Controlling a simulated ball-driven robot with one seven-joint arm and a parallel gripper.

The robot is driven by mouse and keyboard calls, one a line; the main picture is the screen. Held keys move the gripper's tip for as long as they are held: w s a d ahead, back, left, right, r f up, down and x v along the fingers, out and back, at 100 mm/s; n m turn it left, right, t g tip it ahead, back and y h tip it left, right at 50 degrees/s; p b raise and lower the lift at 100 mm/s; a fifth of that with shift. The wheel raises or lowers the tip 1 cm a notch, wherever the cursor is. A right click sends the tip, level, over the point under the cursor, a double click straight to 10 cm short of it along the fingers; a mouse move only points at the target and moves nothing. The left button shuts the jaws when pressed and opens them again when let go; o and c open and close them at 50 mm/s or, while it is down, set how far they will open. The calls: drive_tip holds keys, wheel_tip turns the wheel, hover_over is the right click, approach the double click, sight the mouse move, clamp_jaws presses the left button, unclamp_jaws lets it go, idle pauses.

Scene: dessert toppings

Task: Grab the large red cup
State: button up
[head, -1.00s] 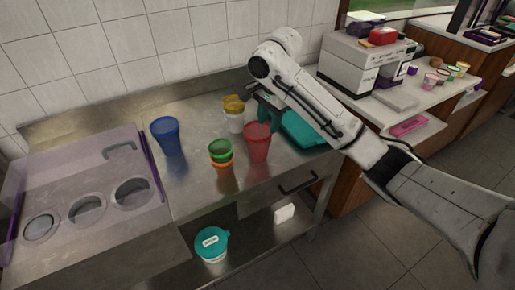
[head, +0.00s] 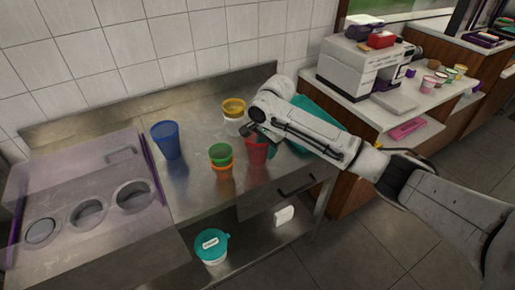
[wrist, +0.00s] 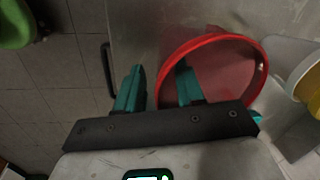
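The large red cup (head: 255,152) stands upright on the steel counter in the head view, its upper part partly hidden by my arm. In the wrist view the round red rim (wrist: 215,40) opens toward the camera. My gripper (wrist: 158,86) is open, with two teal fingers apart. The right finger overlaps the cup's mouth and the left finger lies outside its rim, so the near wall shows between them. I cannot tell whether either finger touches the cup. In the head view my gripper (head: 256,132) is at the cup's top, its fingers mostly hidden.
A white cup with a yellow top (head: 233,112) stands just behind. Stacked green and orange cups (head: 221,160) stand left, and a blue cup (head: 166,140) farther left. A teal object (head: 318,115) lies behind my arm. Bare counter (head: 198,190) lies in front.

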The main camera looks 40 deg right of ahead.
drive_tip(key=shift+c, duration=0.2)
clamp_jaws()
drive_tip(key=shift+r, duration=0.2)
